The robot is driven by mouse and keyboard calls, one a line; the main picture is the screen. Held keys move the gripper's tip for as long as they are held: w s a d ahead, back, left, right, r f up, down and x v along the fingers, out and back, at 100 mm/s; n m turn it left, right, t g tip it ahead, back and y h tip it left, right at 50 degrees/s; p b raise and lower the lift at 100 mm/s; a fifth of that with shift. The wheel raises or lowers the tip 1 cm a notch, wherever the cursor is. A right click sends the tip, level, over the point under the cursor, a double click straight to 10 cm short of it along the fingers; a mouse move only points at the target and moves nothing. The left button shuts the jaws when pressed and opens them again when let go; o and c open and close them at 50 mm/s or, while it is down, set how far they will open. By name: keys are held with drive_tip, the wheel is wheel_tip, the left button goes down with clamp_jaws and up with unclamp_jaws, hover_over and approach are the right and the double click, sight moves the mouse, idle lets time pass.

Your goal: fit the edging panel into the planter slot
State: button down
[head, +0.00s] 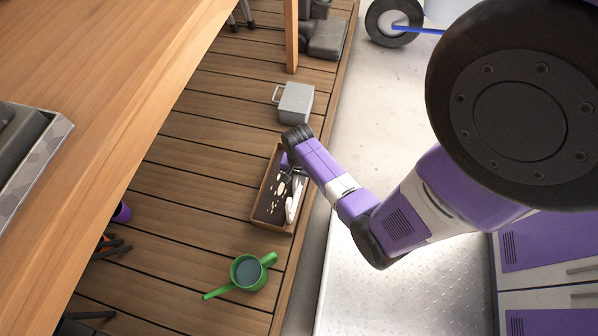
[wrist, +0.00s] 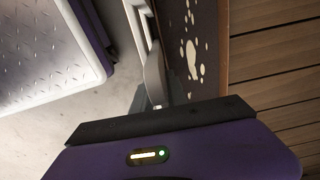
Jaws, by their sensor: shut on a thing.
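The planter (head: 256,205) is a shallow brown wooden box on the deck, with dark soil and pale footprint-like patches inside. Its wooden rim also shows in the wrist view (wrist: 223,45). The edging panel (head: 293,206) looks like a thin white strip along the planter's right side; its light edge shows in the wrist view (wrist: 139,20). My gripper (head: 296,171) is over the planter's right side, shut on the panel; in the wrist view a grey finger (wrist: 154,80) lies against it. The slot is hidden, and I cannot tell whether the panel's lower edge is in it.
A grey box with a handle (head: 295,103) stands beyond the planter. A green watering can (head: 248,272) stands nearer on the deck. A wooden bench top (head: 110,70) overhangs at left. The pale floor (head: 362,125) right of the deck is largely clear.

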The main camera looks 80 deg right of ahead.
drive_tip(key=shift+f, duration=0.15)
idle(0.3)
drive_tip(key=c, duration=1.3)
unclamp_jaws()
drive_tip(key=shift+o, duration=0.2)
wheel_tip(320, 180, up, 8)
drive_tip(key=p, duration=0.3)
drive_tip(key=shift+f, duration=0.1)
